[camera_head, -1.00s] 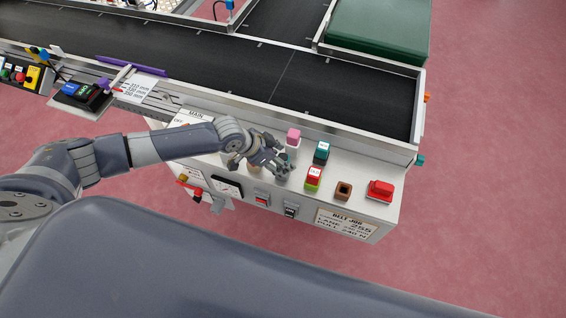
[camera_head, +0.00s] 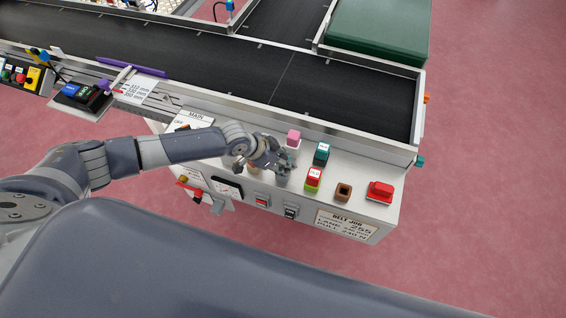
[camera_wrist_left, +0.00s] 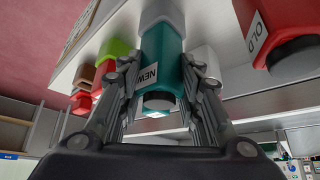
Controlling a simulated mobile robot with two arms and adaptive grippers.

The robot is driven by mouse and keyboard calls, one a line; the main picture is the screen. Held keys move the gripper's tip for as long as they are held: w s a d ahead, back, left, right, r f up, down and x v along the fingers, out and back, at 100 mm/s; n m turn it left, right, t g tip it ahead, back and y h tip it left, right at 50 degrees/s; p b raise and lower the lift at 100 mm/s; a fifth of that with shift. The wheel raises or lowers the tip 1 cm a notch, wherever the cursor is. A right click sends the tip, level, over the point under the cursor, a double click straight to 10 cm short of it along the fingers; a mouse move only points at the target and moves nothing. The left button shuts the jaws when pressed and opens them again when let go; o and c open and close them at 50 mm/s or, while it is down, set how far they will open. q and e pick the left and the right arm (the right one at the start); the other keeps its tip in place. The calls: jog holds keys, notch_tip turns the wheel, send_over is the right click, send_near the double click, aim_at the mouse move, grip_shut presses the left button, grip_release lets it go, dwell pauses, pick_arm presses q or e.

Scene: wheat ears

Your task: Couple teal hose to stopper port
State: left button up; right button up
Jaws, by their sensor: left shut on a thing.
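My left gripper (camera_head: 284,163) is over the control panel at the belt's near side. In the left wrist view its fingers are shut on a teal block (camera_wrist_left: 160,60) with a white label reading NEW and a dark round end. A pale grey block (camera_wrist_left: 160,12) adjoins its far end; I cannot tell whether they are joined. In the head view the fingers hide the held block. Another teal block (camera_head: 322,152) stands on the panel just right of the gripper. I cannot make out a hose or a stopper port for certain. My right gripper is not in view.
Near the gripper stand a pink-topped block (camera_head: 293,136) and a red-and-green block (camera_head: 313,178). A brown hollow block (camera_head: 343,191) and a red block (camera_head: 380,190) are further right. A red block labelled OLD (camera_wrist_left: 285,40) is close in the wrist view. The black belt (camera_head: 330,85) looks clear.

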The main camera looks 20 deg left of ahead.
pick_arm(q)
jog(key=shift+r, duration=0.1)
jog(key=shift+r, duration=0.6)
notch_tip(320, 180, up, 2)
jog(key=shift+r+b, duration=0.1)
jog(key=shift+b, duration=0.35)
jog(key=s+a+b, duration=0.1)
jog(key=s+a, duration=0.1)
jog(key=s, duration=0.5)
jog(key=s+a+r+b, duration=0.1)
jog(key=s, duration=0.7)
jog(key=shift+s+a+r, duration=0.25)
jog(key=shift+a, duration=0.15)
